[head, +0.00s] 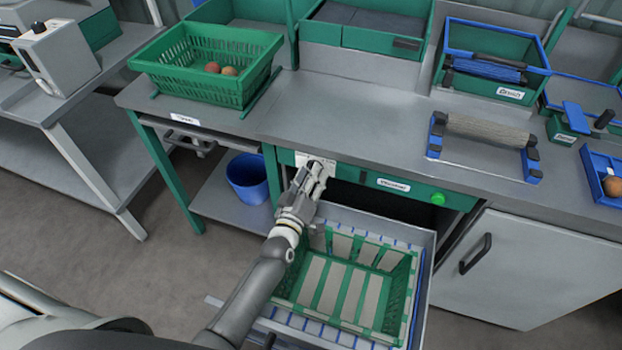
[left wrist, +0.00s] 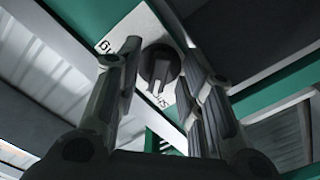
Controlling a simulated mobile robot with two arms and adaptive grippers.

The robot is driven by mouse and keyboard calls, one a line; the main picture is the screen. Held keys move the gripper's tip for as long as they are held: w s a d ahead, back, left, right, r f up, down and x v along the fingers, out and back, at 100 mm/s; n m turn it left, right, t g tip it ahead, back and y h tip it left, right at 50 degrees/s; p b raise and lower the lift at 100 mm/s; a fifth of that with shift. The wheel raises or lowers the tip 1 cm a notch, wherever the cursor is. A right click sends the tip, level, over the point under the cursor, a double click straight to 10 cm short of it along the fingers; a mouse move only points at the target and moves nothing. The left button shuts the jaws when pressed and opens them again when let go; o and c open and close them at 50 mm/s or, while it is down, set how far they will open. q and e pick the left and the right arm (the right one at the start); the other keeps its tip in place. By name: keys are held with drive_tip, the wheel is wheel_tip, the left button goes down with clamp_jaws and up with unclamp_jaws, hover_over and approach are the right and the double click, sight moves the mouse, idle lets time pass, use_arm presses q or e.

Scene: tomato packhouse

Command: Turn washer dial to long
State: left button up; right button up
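The washer dial (left wrist: 160,68) is a dark round knob with a raised grip on a white label plate (left wrist: 128,28) in the left wrist view. Letters on the plate are only partly readable. In the head view the plate (head: 303,158) sits on the green front panel, with the dial hidden behind my gripper. My left gripper (head: 322,167) is at the panel in front of the dial. In the left wrist view its two fingers (left wrist: 163,62) are apart on either side of the dial, with visible gaps. My right gripper is not seen.
Below the panel, an open drawer (head: 425,290) holds a green crate (head: 398,300). A green button (head: 437,199) is to the right. A blue bucket (head: 248,178) stands on the lower shelf at left. A green basket (head: 200,85) and a roller brush frame (head: 532,165) stand on the counter.

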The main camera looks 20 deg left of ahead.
use_arm(q)
drive_tip(key=shift+c, duration=0.2)
clamp_jaws()
drive_tip(key=shift+m, duration=0.3)
drive_tip(key=m+p, duration=0.1)
drive_tip(key=m, duration=0.4)
drive_tip(key=m+p, duration=0.1)
drive_tip(key=m, duration=0.4)
drive_tip(key=m+p, duration=0.1)
drive_tip(key=m, duration=0.4)
drive_tip(key=shift+a, duration=0.25)
drive_tip(key=shift+m, duration=0.3)
